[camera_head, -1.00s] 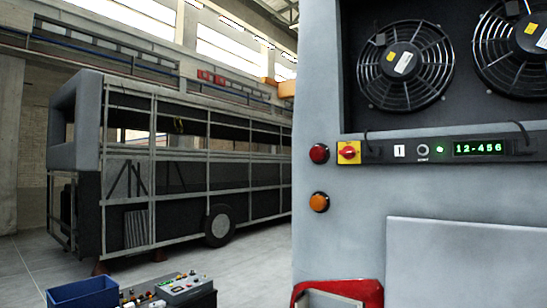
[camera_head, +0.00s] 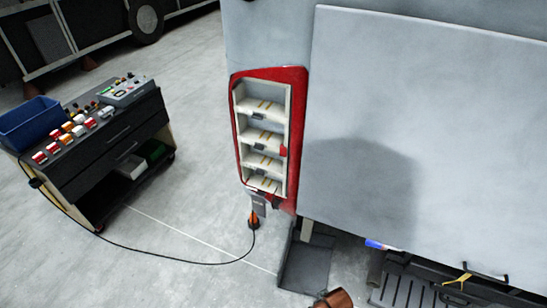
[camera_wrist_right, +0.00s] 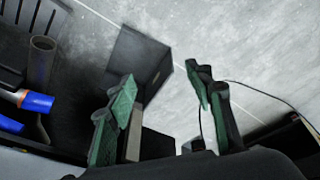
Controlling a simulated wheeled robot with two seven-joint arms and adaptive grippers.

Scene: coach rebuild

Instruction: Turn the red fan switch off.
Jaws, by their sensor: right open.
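The red fan switch is in neither current view; the head view now looks down at the lower part of the coach and the floor. My right gripper (camera_wrist_right: 162,80) shows in the right wrist view, with its two green-padded fingers apart and nothing between them. It points down over the floor and a dark flap (camera_wrist_right: 140,62), away from the switch panel. My left gripper is in neither view.
A grey coach panel (camera_head: 420,110) fills the right of the head view. A red-framed lamp recess (camera_head: 297,80) is left of it. A dark tool cart (camera_head: 115,155) with a blue bin (camera_head: 30,122) stands at left. A black cable (camera_head: 165,257) crosses the open floor.

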